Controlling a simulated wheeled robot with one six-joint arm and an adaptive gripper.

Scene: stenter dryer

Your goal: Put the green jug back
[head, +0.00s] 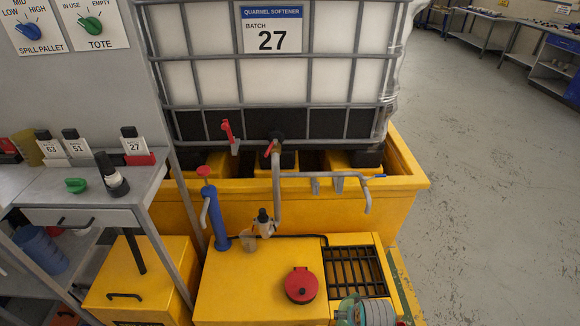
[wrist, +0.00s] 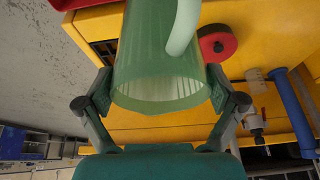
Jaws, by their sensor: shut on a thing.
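The green jug (wrist: 145,55) is translucent, with a pale curved handle (wrist: 185,28). In the wrist view it lies between the two fingers of my gripper (wrist: 160,90), which are shut on its sides. Its wide open end faces the wrist camera and its inside looks empty. The jug's far end runs out of the top of that view. In the head view, greenish shapes at the bottom edge, beside the black grating, are cut off and I cannot make them out clearly.
A yellow spill pallet (head: 410,180) carries a caged white tote (head: 330,80) with a tap and pipe (head: 276,185). The yellow deck in front has a red lid (head: 301,285), a blue hand pump (head: 215,225) and a black grating (head: 354,270). A grey bench (head: 85,195) stands left. Floor at right is clear.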

